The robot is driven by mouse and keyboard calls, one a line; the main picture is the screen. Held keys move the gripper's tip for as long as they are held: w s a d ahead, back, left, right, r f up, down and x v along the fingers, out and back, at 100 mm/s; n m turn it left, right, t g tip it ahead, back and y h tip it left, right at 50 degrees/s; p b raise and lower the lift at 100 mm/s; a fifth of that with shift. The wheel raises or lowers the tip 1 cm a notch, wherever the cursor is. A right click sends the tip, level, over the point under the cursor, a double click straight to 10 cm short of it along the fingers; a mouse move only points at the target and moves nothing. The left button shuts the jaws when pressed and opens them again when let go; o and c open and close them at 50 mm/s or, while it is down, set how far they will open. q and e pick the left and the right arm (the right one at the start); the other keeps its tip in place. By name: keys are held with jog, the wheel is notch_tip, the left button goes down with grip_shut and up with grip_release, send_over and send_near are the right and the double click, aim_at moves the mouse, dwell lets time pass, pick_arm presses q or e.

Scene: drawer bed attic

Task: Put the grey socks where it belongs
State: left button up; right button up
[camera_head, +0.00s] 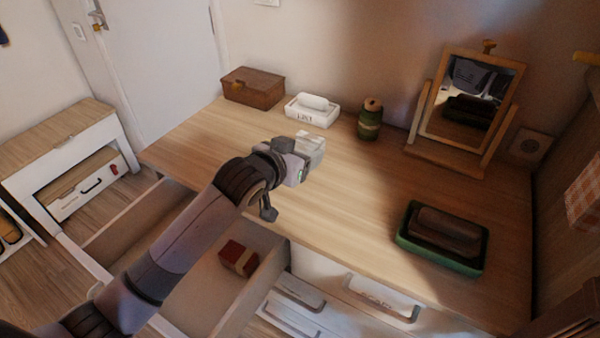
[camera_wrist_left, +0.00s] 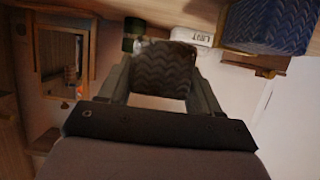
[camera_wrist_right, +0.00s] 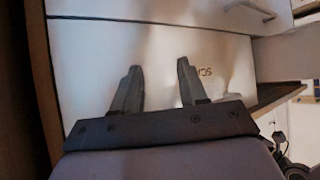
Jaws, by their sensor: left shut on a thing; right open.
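My left gripper (camera_head: 300,160) is above the wooden dresser top, in front of the white box. It is shut on a folded grey bundle (camera_head: 311,147), which looks like the grey socks. In the left wrist view the grey socks (camera_wrist_left: 163,70) sit between the fingers and show a zigzag pattern. Two drawers stand open below the top: an empty-looking left one (camera_head: 128,222) and one (camera_head: 205,270) with a dark red box (camera_head: 238,258) inside. My right gripper (camera_wrist_right: 160,75) is open and empty, facing a white drawer front (camera_wrist_right: 215,72) with partly visible lettering.
On the top stand a brown box (camera_head: 252,88), a white lettered box (camera_head: 312,110), a green jar (camera_head: 370,118), a mirror (camera_head: 468,105) and a green tray (camera_head: 440,255) with a brown item. The top's middle is clear. A blue zigzag thing (camera_wrist_left: 270,25) shows in the left wrist view.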

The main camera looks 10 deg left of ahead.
pick_arm(q)
jog(key=shift+f, duration=2.85)
jog(key=shift+f, duration=0.1)
jog(key=o, duration=1.1)
jog(key=shift+c, duration=0.2)
